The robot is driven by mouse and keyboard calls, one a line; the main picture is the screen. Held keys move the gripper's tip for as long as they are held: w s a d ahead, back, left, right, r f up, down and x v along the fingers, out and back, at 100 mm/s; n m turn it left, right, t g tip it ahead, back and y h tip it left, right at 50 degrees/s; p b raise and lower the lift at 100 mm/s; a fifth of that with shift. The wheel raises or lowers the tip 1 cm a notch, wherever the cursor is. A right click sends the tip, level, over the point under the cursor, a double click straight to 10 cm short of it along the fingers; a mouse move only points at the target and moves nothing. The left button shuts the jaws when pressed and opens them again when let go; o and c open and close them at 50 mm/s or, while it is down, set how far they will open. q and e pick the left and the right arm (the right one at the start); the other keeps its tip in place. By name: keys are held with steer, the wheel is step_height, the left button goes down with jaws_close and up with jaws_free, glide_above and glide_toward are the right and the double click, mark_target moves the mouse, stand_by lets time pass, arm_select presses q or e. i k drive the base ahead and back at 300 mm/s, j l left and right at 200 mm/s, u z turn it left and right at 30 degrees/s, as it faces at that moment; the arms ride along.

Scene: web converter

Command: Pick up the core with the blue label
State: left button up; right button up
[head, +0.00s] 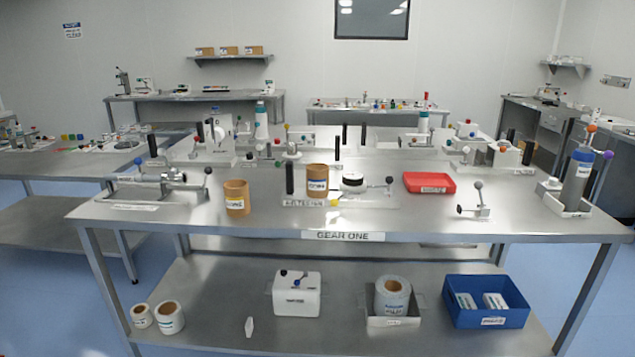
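Two brown cardboard cores stand upright on the steel table. The left core (237,190) has a pale label with bluish print. The other core (317,172) is near the table's middle and has a label with blue on it, too small to read surely. On the lower shelf, two white rolls with brown centres, a smaller one (142,322) and a larger one (171,324), stand at the left; their labels look greenish. A greyish roll (392,293) with a blue-printed label stands in a metal tray (420,312). Neither gripper shows in the head view.
The steel table (270,222) carries a metal clamp device (165,180) at left, a red tray (429,183) and a bottle in a stand (577,178) at right. A white box (297,295) and blue bin (485,302) are on the lower shelf (250,340). The tabletop's front strip is mostly clear.

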mark_target(316, 173)
steer(key=i+l+u, duration=0.1)
steer(key=i, duration=0.55)
steer(key=i+l+u, duration=0.15)
steer(key=i, duration=0.45)
